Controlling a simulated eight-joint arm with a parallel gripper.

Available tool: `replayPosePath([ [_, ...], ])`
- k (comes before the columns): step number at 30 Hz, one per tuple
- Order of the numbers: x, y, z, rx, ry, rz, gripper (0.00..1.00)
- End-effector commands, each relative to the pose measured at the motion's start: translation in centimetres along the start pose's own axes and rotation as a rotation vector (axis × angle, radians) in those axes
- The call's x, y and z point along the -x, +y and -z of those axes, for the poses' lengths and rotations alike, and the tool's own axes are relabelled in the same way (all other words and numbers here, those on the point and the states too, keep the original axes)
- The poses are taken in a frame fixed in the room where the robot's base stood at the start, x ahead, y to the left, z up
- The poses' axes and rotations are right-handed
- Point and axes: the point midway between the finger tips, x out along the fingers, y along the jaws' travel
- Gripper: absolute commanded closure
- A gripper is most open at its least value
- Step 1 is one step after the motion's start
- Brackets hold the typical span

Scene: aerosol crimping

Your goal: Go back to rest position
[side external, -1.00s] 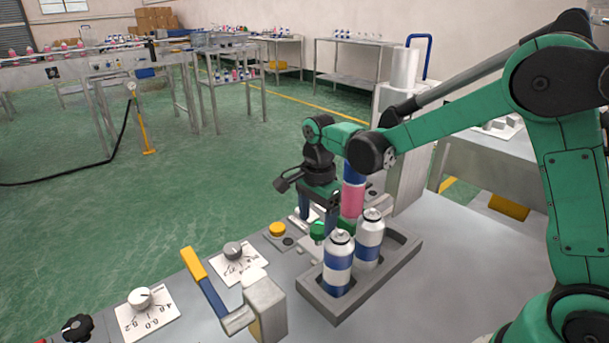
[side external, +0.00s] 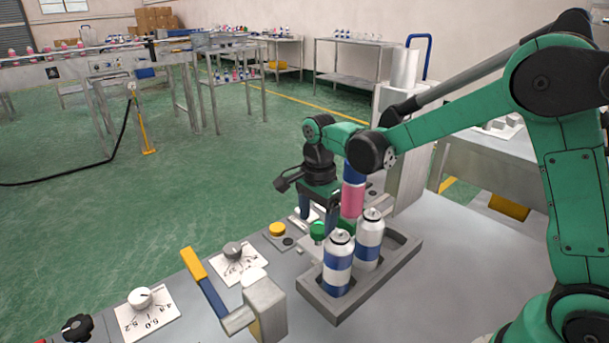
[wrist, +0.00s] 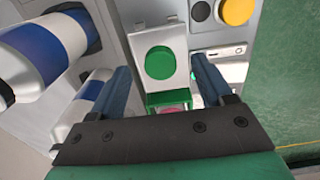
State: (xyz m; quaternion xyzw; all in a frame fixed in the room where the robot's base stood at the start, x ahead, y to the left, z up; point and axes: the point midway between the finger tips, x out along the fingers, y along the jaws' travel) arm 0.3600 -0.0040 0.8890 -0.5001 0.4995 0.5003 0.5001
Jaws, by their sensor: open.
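My gripper (side external: 318,216) points down over the far side of the workbench, just beyond the cans. In the wrist view my gripper (wrist: 163,80) has its two blue fingers wide apart with nothing held between them. A green round button (wrist: 160,62) on a pale plate lies ahead between the fingers. The green button (side external: 318,230) also shows beside the gripper in the side view. Its contact with the fingers cannot be told.
Two white-and-blue cans (side external: 338,262) stand upright in a grey tray (side external: 334,310). A pink-and-blue can (side external: 352,198) stands behind them. A yellow-handled lever (side external: 206,280), dials (side external: 141,297) and a yellow button (side external: 277,229) line the bench's left edge.

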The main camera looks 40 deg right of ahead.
Motion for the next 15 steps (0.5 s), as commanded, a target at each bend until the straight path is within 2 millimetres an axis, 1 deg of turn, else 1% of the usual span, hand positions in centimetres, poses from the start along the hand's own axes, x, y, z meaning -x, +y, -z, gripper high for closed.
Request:
replayPosePath([
  [1,-0.9,0.0,0.0,-0.001,0.001,0.0,0.27],
  [3,-2.0,0.0,0.1,-0.001,0.001,-0.001,0.27],
  [6,-1.9,0.0,1.6,-0.006,0.001,-0.001,0.27],
  [9,-1.9,0.0,2.6,-0.004,0.001,-0.001,0.27],
  [15,-1.9,0.0,3.3,-0.001,0.001,0.0,0.27],
])
